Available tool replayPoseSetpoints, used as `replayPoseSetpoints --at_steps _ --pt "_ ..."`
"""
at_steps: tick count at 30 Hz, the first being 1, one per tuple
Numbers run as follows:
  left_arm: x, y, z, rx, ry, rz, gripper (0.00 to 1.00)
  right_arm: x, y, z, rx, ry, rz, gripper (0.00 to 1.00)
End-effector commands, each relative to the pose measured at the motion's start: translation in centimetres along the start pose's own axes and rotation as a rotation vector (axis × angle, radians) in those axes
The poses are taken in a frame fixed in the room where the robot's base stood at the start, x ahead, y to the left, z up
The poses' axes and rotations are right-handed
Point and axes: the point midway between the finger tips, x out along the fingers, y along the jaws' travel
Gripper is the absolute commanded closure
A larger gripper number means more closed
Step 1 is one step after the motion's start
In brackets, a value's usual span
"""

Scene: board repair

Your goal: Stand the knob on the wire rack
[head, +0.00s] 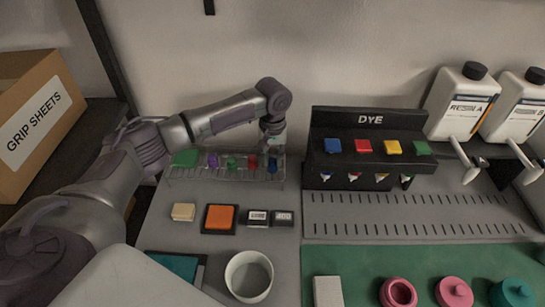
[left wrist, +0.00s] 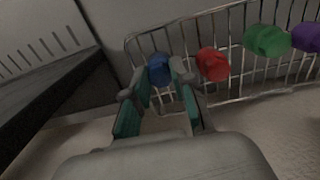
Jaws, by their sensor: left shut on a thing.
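The wire rack (head: 222,179) stands at the back of the grey bench, against the wall; its bars also show in the left wrist view (left wrist: 235,52). A purple knob (head: 212,160), a green knob (head: 232,163) and a red knob (head: 252,162) stand in it. My left gripper (head: 272,152) points down at the rack's right end, shut on a blue knob (left wrist: 159,70). The blue knob is beside the red one, in line with the row. Whether it rests on the rack I cannot tell. My right gripper is not in view.
A black DYE stand (head: 345,120) with coloured blocks is right of the rack. In front lie a cream block (head: 183,212), an orange pad (head: 220,218) and two small labelled blocks. A white cup (head: 249,276) stands nearer. Lidded pots sit on a green mat (head: 362,262).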

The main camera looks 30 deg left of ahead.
Motion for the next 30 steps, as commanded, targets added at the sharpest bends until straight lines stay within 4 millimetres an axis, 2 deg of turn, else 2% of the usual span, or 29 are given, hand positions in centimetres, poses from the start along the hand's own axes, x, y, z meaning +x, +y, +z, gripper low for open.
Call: replayPoseSetpoints --at_steps 1,2,6,17,23,30 --pt "0.1 0.0 0.0 0.0 -0.001 0.0 0.99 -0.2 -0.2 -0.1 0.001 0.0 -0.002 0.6" --pt "0.2 0.0 0.0 0.0 -0.001 0.0 0.73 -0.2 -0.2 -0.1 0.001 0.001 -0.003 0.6" --pt "0.2 0.0 0.0 0.0 0.0 0.0 0.5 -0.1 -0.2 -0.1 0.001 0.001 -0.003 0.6" --pt "-0.1 0.0 0.0 0.0 0.001 0.001 0.5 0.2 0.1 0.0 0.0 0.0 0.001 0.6" --pt "-3.2 0.0 -0.1 0.001 0.002 0.003 0.5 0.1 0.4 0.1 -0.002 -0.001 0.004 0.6" --pt "-8.5 0.1 -0.1 0.0 0.003 0.003 0.5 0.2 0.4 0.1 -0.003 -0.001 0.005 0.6"
